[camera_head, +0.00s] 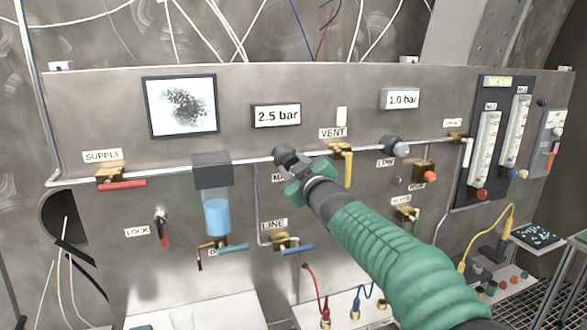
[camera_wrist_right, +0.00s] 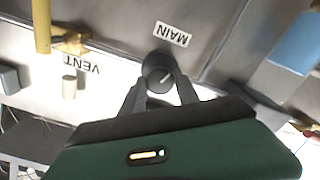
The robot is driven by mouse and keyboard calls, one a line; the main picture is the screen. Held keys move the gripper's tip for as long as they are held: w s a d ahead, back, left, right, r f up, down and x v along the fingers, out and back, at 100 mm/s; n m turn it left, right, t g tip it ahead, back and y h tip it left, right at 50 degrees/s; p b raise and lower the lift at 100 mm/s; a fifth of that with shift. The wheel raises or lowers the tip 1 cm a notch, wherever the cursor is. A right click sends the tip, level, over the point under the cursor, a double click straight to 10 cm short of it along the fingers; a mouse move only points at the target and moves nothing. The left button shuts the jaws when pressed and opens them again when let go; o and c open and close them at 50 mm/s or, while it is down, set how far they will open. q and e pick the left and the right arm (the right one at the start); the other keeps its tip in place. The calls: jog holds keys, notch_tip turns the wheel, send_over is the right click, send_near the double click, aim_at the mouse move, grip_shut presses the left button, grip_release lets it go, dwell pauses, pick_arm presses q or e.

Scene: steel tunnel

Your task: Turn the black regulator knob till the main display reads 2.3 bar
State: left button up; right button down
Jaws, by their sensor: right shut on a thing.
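The main display (camera_head: 276,115) reads 2.5 bar. The black regulator knob (camera_wrist_right: 158,72) sits beside the MAIN label (camera_wrist_right: 172,35) in the right wrist view, with a light pointer line on its face. My right gripper (camera_wrist_right: 162,88) is shut on the knob, one finger on each side. In the head view my right gripper (camera_head: 297,172) reaches the panel below the display and hides most of the knob and the MAIN label. My left gripper is not in view.
A second display (camera_head: 401,98) reads 1.0 bar. The yellow VENT lever (camera_head: 348,170) stands close right of my gripper. The blue-filled bowl (camera_head: 216,213) and red SUPPLY lever (camera_head: 122,185) are to the left. The blue LINE lever (camera_head: 297,250) is below.

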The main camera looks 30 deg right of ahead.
jog(key=shift+f+n, duration=0.1)
jog(key=shift+n, duration=1.4)
jog(key=c, duration=1.3)
grip_release()
jog(key=shift+c, duration=0.2)
jog(key=o, duration=0.4)
jog(key=shift+w, duration=0.2)
jog(key=shift+o, duration=0.2)
jog(key=shift+s, duration=0.1)
